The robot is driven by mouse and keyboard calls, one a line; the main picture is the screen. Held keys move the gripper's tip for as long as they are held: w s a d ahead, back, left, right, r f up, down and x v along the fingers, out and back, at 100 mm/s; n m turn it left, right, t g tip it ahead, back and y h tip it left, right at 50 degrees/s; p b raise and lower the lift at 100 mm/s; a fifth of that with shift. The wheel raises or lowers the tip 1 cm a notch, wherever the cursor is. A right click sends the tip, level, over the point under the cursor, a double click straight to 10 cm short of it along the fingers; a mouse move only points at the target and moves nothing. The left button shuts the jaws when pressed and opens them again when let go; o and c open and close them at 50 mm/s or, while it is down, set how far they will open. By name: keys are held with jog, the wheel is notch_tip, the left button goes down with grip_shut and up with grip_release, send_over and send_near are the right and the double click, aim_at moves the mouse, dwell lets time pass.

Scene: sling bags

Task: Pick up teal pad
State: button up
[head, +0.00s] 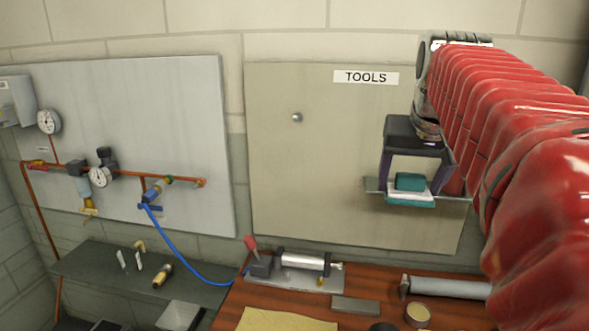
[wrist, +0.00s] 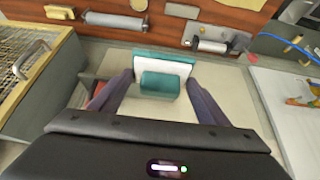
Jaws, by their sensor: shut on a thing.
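The teal pad (head: 410,181) is at the right of the head view, in front of the tools board. It shows a teal block on a white layer with a teal layer beneath. In the wrist view the teal pad (wrist: 160,84) lies between the two dark fingers, with the white layer and a teal edge beyond the block. My gripper (head: 411,178) points downward and is shut on the teal pad, one finger at each side. My gripper also shows in the wrist view (wrist: 160,77). The pad's underside is hidden.
A thin grey ledge (head: 372,185) sits at the pad's level on the tools board (head: 320,160). Below is a wooden bench (head: 240,305) with a clamp-like tool (head: 295,265), a grey block (head: 356,306) and a round tin (head: 418,314). A blue hose (head: 180,255) hangs at left.

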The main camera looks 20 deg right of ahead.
dwell(0.5)
jog(key=o, duration=0.5)
jog(key=shift+c, duration=0.2)
jog(key=c, duration=0.3)
jog(key=w+a+f+n+y, duration=0.1)
jog(key=w+a+f+n, duration=0.1)
jog(key=w+a+f, duration=0.5)
jog(key=w+a+f+n+y, duration=0.1)
jog(key=w+a+f+n, duration=0.15)
jog(key=w+f, duration=0.75)
jog(key=w+a+f, duration=0.2)
jog(key=a+f, duration=0.3)
jog(key=w+a+f+n+y, duration=0.1)
jog(key=w+a+f, duration=0.1)
jog(key=a+f, duration=0.4)
jog(key=w+a+f+n+t, duration=0.1)
jog(key=w+a+f, duration=0.1)
jog(key=a+f, duration=0.3)
jog(key=shift+w+a+f, duration=0.15)
jog(key=shift+w+a, duration=0.05)
jog(key=shift+a, duration=0.4)
